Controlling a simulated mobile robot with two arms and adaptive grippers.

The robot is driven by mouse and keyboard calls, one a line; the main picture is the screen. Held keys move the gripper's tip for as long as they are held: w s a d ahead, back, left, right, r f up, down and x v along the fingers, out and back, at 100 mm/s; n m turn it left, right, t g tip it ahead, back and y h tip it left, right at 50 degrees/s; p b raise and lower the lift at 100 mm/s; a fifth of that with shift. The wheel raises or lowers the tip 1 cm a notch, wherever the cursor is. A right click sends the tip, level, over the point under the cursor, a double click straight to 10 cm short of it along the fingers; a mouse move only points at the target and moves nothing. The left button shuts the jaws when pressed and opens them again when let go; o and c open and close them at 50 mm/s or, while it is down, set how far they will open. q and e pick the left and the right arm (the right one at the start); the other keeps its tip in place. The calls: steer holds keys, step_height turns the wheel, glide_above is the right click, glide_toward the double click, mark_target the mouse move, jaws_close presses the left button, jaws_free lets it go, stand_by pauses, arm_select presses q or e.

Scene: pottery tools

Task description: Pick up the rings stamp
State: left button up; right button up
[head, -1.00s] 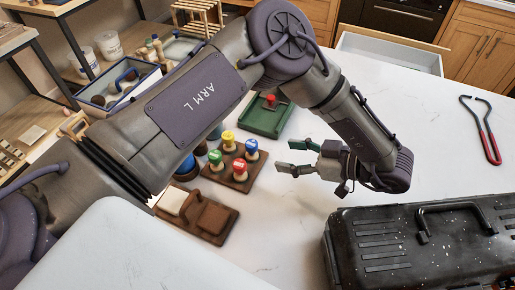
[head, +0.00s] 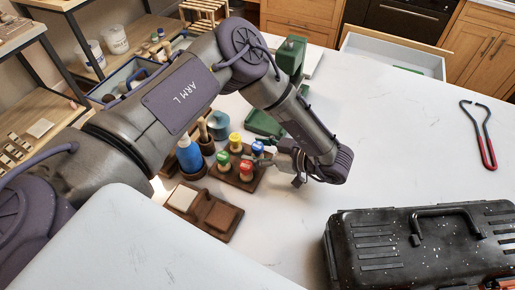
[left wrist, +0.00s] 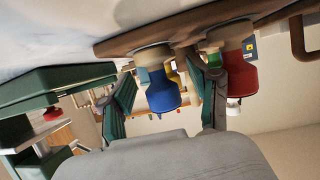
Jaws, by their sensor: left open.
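Several stamps with coloured knobs stand in a brown wooden holder (head: 232,178): yellow (head: 235,138), blue (head: 258,148), green (head: 223,158) and red (head: 246,167). Their marks are too small to read, so I cannot tell which is the rings stamp. My left gripper (head: 264,159) is open at the right side of the holder, beside the blue and red knobs. In the left wrist view, the blue stamp (left wrist: 162,92) shows between the two green-padded fingers (left wrist: 165,100), with yellow behind it. The red stamp (left wrist: 237,75) is outside the fingers. My right gripper is not in view.
A brown tray with a pale pad (head: 183,199) lies in front of the holder. A blue bottle (head: 190,155) stands left of it. Green equipment (head: 262,124) is behind. A black toolbox (head: 420,245) and red-handled tongs (head: 487,150) are at right. The middle right counter is clear.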

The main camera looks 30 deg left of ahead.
arm_select(q)
steer(key=shift+c, duration=0.2)
steer(key=c, duration=1.1)
steer(key=shift+c, duration=0.2)
steer(key=shift+r, duration=0.15)
